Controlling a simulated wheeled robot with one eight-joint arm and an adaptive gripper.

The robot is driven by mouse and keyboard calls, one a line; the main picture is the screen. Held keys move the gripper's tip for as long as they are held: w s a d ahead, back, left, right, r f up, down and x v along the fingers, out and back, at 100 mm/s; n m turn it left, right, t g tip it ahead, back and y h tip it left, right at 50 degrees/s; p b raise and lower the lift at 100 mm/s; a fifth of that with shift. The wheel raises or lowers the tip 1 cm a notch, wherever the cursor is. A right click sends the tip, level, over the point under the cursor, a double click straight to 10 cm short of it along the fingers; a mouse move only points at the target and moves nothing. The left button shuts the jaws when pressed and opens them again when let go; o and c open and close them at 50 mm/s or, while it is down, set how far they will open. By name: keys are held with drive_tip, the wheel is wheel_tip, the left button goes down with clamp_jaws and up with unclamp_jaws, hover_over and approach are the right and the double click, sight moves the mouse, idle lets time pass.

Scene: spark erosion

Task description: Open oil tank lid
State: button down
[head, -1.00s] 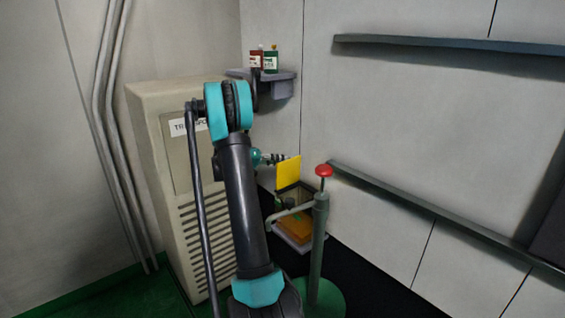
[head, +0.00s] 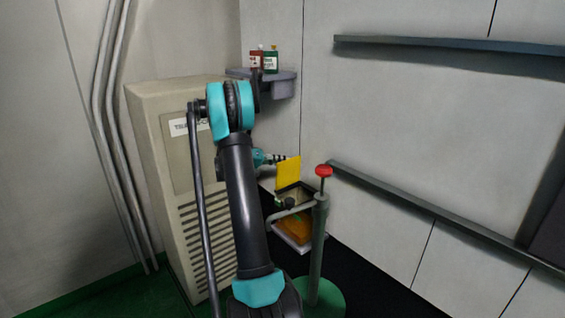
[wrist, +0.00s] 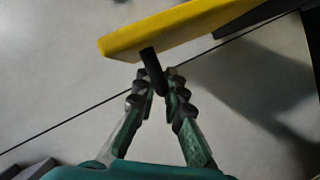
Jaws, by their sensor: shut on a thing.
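The yellow lid (head: 288,173) stands raised, close to upright, at the back edge of the tank. The tank (head: 294,236) is an orange box with a dark open top, low in the corner and partly hidden behind a green post. My gripper (head: 281,159) comes in from the left, behind my arm, at the upper part of the lid. In the wrist view my gripper (wrist: 160,88) is shut on a black handle (wrist: 153,72) that sticks out from the yellow lid (wrist: 175,30). The lid's far part runs out of the wrist view.
A green post (head: 319,245) with a red knob (head: 323,171) and a side arm stands in front of the tank. A beige cabinet (head: 160,150) is at left. A corner shelf (head: 275,84) holds a red and a green bottle. A rail (head: 420,206) runs along the right wall.

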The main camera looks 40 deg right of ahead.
drive_tip(key=shift+w+a+f, duration=0.1)
drive_tip(key=shift+w+f, duration=0.15)
drive_tip(key=shift+w, duration=0.3)
drive_tip(key=shift+w+f, duration=0.25)
drive_tip(key=shift+w, duration=0.25)
drive_tip(key=c, duration=1.9)
unclamp_jaws()
drive_tip(key=shift+a, duration=0.1)
drive_tip(key=v, duration=1.1)
drive_tip(key=shift+a+r, duration=0.15)
drive_tip(key=shift+a, duration=0.25)
drive_tip(key=shift+w, duration=0.1)
